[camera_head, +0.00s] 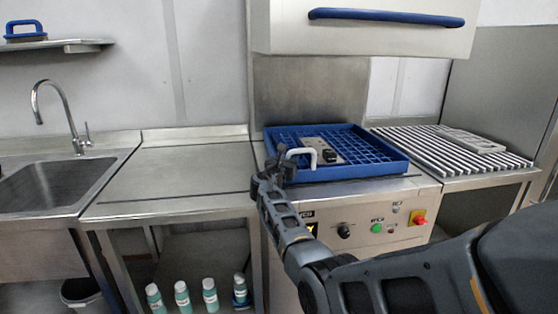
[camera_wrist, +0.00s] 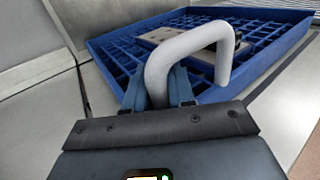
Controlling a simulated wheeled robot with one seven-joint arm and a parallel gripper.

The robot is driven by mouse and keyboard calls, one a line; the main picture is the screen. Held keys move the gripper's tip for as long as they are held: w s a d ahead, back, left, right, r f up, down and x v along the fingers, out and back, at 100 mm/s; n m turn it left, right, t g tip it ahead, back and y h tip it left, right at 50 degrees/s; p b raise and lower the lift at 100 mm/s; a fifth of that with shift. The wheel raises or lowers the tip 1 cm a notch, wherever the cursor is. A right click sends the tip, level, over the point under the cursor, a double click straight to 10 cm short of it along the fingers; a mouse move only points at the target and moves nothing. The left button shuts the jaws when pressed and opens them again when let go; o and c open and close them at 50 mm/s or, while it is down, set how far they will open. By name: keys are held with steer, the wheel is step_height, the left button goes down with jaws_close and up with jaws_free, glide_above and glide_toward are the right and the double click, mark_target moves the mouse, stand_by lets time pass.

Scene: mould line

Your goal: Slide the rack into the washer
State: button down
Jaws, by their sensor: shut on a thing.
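The blue rack (camera_head: 375,167) is a shallow grid tray. It lies on the bed of the washer (camera_head: 370,225), below the raised hood (camera_head: 365,30). A grey metal plate with a dark fitting (camera_head: 332,152) lies in the rack. A white bent handle (camera_head: 303,151) stands at the rack's near left side; its far foot seems to meet the near wall. My gripper (camera_head: 272,172) is at the rack's near left corner. In the wrist view, my gripper (camera_wrist: 158,92) is shut on one leg of the white handle (camera_wrist: 190,42), with the rack (camera_wrist: 110,65) just beyond.
A steel table (camera_head: 170,180) left of the washer is bare. A sink (camera_head: 60,185) is farther left. A slatted rack (camera_head: 450,150) with a grey plate stands on the right table. Several bottles (camera_head: 182,296) stand below. The hood has a blue bar handle (camera_head: 385,17).

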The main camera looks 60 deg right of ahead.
steer(key=shift+s+d+f, duration=0.1)
steer(key=shift+s+d, duration=0.45)
steer(key=shift+s, duration=0.25)
steer(key=c, duration=1.1)
jaws_free()
steer(key=shift+s+d, duration=0.1)
steer(key=shift+o, duration=0.2)
steer(key=shift+a, duration=0.35)
steer(key=a, duration=0.7)
steer(key=shift+s+a, duration=0.1)
steer(key=shift+s, duration=0.1)
